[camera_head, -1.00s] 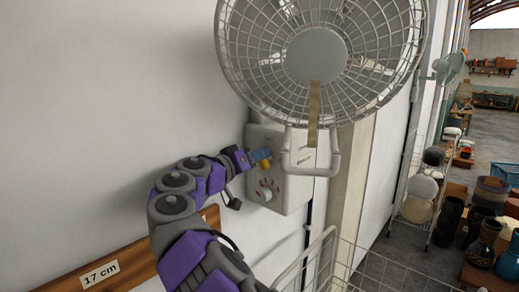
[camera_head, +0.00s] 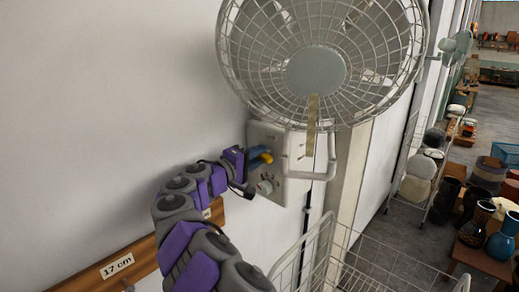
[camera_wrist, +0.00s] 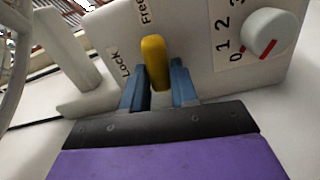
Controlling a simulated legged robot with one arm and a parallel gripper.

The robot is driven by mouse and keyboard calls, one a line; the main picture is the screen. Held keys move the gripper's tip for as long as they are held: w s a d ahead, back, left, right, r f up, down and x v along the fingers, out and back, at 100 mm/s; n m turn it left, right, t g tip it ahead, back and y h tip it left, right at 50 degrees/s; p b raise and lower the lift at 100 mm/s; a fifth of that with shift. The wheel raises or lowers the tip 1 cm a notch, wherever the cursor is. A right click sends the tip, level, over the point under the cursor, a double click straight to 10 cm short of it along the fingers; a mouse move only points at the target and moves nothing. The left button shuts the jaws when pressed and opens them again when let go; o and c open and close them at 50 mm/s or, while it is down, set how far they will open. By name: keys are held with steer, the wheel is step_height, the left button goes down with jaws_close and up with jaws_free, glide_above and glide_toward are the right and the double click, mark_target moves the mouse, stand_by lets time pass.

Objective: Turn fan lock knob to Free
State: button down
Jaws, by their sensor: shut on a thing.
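The fan lock knob is a yellow lever (camera_wrist: 155,60) on the grey-white control box (camera_head: 292,185) under the wall fan (camera_head: 315,72). In the wrist view, the label "Lock" lies to its left and "Free" near its upper end. The lever's upper end points up, close to the "Free" label; its exact setting is unclear. My gripper (camera_wrist: 160,88) has its blue fingers on either side of the lever, shut on it. In the head view, my gripper (camera_head: 256,154) is at the box's left part, with yellow showing at its tip.
A white dial (camera_wrist: 268,31) with a red mark near 0 sits right of the lever. A bent white bracket (camera_head: 330,160) stands out from the box. A wire rack (camera_head: 345,245) is below right. A wooden rail (camera_head: 150,252) marked "17 cm" runs along the wall.

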steer(key=shift+a+f+n+p, duration=0.1)
steer(key=shift+a+n+p, duration=0.2)
steer(key=shift+n, duration=0.4)
steer(key=shift+d+f, duration=0.1)
steer(key=shift+f, duration=0.05)
steer(key=c, duration=1.2)
jaws_free()
steer(key=shift+o, duration=1.2)
steer(key=shift+s+a, duration=0.1)
steer(key=shift+a, duration=0.35)
steer(key=b+v, duration=0.3)
steer(key=v, duration=1.4)
steer(key=shift+a, duration=0.2)
steer(key=shift+a+f, duration=0.1)
steer(key=shift+f, duration=0.1)
